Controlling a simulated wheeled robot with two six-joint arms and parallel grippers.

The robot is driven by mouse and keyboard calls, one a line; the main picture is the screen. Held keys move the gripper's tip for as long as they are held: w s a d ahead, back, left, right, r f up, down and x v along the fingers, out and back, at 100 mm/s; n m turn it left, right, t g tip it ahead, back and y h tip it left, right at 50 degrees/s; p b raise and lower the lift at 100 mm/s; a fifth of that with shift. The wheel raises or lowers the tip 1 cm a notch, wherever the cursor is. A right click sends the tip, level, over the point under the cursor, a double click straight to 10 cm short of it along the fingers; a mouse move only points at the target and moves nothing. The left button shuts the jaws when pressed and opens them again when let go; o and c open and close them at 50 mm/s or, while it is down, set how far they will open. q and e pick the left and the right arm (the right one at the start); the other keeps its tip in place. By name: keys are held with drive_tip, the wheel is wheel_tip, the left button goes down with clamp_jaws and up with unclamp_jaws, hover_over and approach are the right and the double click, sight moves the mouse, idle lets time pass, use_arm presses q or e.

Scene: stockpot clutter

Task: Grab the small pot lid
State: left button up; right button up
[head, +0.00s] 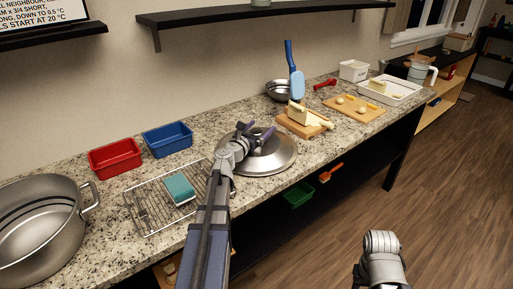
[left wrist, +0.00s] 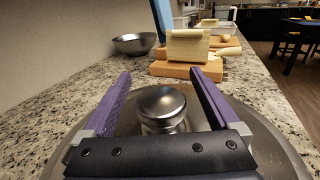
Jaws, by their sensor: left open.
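A round metal pot lid (head: 280,157) lies flat on the granite counter, knob up; it is the only lid I see. Its shiny knob (left wrist: 162,104) shows in the left wrist view, between the spread purple fingers of my left gripper (left wrist: 160,74). In the head view my left gripper (head: 258,131) is over the lid and hides its knob and left part. The gripper is open, with a gap between each finger and the knob. Of my right arm only a grey part shows at the lower right; its fingers are not visible.
A large pot (head: 38,235) and a wire rack (head: 150,207) with a teal sponge (head: 180,188) stand left. Red (head: 115,158) and blue (head: 167,139) bins stand behind. A cutting board (head: 303,123) with a pale block (head: 298,112) and a metal bowl (left wrist: 134,44) are beyond the lid.

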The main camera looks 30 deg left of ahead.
use_arm(q)
drive_tip(key=shift+w, duration=0.2)
clamp_jaws()
idle(0.6)
